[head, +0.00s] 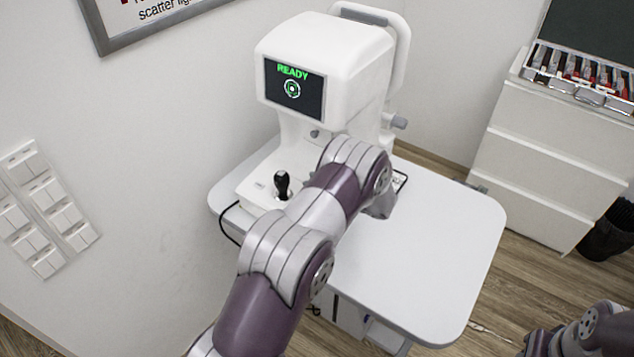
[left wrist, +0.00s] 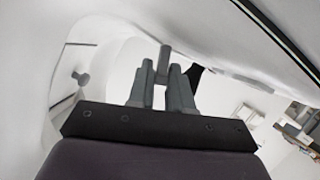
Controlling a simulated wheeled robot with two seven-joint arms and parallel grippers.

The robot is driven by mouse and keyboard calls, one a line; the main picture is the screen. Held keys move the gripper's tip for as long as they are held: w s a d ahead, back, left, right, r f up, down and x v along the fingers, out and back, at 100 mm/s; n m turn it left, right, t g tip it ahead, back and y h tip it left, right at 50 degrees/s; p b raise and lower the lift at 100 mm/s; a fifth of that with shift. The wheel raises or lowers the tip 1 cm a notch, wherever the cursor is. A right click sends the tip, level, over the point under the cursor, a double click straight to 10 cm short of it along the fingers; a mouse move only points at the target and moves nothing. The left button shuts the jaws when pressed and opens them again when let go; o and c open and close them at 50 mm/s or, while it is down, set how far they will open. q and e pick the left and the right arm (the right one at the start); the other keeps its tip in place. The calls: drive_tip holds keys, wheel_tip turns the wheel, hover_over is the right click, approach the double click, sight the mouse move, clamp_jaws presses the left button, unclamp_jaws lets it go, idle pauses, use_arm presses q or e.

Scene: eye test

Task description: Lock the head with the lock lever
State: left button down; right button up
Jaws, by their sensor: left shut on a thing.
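The white eye test machine (head: 325,65) stands on a white table, its screen (head: 292,90) showing a green READY. A black joystick (head: 282,185) stands upright on its base. A grey knob (head: 399,121) sticks out from the right side of the machine. My left arm reaches across the front of the machine and hides its gripper in the head view. In the left wrist view my left gripper (left wrist: 162,78) is shut on a grey upright rod (left wrist: 165,56), which looks like the lock lever. My right arm shows at the bottom right; its fingers cannot be made out.
The right part of the table top (head: 440,240) is bare. A white drawer cabinet (head: 545,150) with an open case of lenses (head: 580,80) stands at the right. A dark bin (head: 610,232) is beside it. Wall switches (head: 45,210) are at the left.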

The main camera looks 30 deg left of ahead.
use_arm(q)
drive_tip(key=shift+s+f+n, duration=0.1)
drive_tip(key=shift+s+n, duration=0.05)
drive_tip(key=shift+n, duration=0.15)
idle(0.4)
drive_tip(key=c, duration=1.1)
unclamp_jaws()
drive_tip(key=b+v, duration=0.2)
drive_tip(key=v, duration=1)
drive_tip(key=shift+s+d, duration=0.25)
drive_tip(key=shift+d, duration=0.05)
